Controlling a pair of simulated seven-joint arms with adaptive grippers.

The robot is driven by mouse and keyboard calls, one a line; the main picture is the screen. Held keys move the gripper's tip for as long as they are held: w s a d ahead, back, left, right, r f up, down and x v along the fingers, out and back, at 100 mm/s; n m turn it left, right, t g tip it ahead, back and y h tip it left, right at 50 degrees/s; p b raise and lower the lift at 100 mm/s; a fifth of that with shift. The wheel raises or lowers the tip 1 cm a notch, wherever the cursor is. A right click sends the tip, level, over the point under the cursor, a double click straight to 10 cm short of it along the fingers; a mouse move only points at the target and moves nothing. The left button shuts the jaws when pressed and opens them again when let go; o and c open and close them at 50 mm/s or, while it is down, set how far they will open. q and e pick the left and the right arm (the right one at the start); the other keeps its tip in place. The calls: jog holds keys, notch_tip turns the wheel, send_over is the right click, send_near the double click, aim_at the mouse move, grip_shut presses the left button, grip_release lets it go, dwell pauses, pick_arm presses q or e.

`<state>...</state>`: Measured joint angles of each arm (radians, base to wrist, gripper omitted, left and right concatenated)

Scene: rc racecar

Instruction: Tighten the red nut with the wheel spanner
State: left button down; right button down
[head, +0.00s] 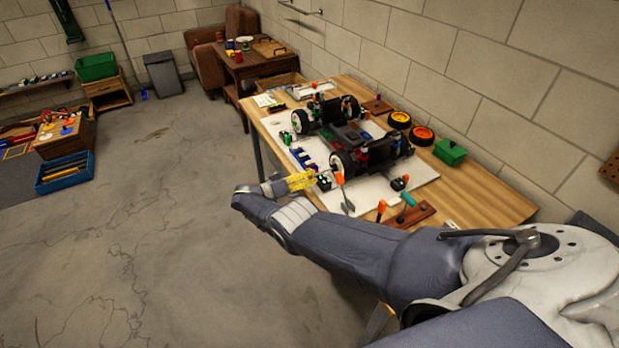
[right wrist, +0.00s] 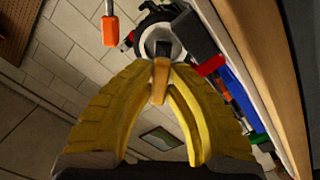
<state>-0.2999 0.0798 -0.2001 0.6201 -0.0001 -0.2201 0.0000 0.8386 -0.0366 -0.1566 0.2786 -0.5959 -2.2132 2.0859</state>
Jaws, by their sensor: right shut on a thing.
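My right gripper (head: 314,177) is at the near left edge of the workbench, beside the car's near wheel (head: 341,163). In the right wrist view its yellow fingers (right wrist: 160,80) are closed on a slim tan-orange piece with a dark end, which looks like the wheel spanner (right wrist: 159,88). Its dark end lies in line with the centre of a pale round wheel (right wrist: 146,40); I cannot tell whether they touch. The RC car (head: 352,132) stands on a white mat (head: 415,178). I cannot make out the red nut for certain. My left gripper is not in view.
An orange-handled tool (head: 339,179) stands near the gripper. A wooden block (head: 412,215) with a green-handled tool is at the bench's near end. Orange and yellow wheels (head: 421,135) and a green box (head: 450,152) lie by the wall.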

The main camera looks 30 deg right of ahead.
dwell(0.3)
jog(key=shift+m, duration=0.6)
jog(key=shift+m, duration=0.6)
jog(key=shift+m, duration=0.9)
